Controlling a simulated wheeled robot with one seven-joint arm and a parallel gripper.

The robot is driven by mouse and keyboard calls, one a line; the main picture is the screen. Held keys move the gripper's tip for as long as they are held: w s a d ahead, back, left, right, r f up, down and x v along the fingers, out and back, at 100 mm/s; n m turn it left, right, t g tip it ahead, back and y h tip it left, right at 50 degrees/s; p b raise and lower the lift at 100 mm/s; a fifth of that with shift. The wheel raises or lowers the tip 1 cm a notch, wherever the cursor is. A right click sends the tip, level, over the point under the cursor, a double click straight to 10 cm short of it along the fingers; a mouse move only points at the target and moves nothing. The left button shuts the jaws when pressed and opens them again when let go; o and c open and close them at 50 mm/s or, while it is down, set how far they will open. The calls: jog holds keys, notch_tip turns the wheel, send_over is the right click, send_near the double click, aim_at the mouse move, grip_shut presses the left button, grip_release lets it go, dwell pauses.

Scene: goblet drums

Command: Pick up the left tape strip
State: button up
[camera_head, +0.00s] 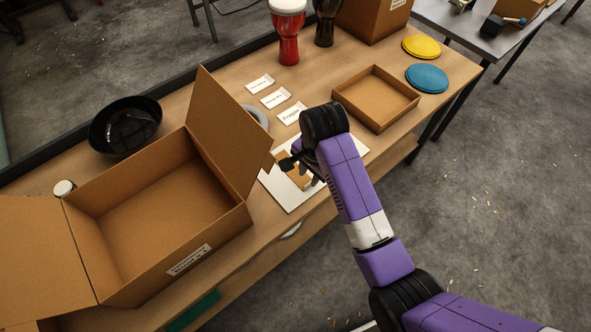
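A tan strip (297,176), which looks like tape, lies on a white sheet (289,198) near the front edge of the table. My arm and gripper hide part of it, and I cannot see whether a second strip lies on the sheet. My gripper (300,172) is over the sheet, at or just above the tan strip. Its fingertips are small and dark here, so I cannot tell whether they are apart, touch the strip or hold it.
A large open carton (160,205) stands left of my gripper, one flap raised close by. A shallow cardboard tray (376,98) is right of it. Three white labels (275,97) and a grey ring (257,117) lie behind. Goblet drums (288,38) stand at the back.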

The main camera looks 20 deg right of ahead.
aim_at(308, 184)
jog(key=shift+m+g, duration=0.7)
jog(key=shift+g, duration=0.1)
jog(key=shift+w+f+p, duration=0.2)
jog(key=shift+f+p, duration=0.5)
jog(key=shift+f, duration=1.9)
jog(key=shift+c, duration=0.4)
grip_shut()
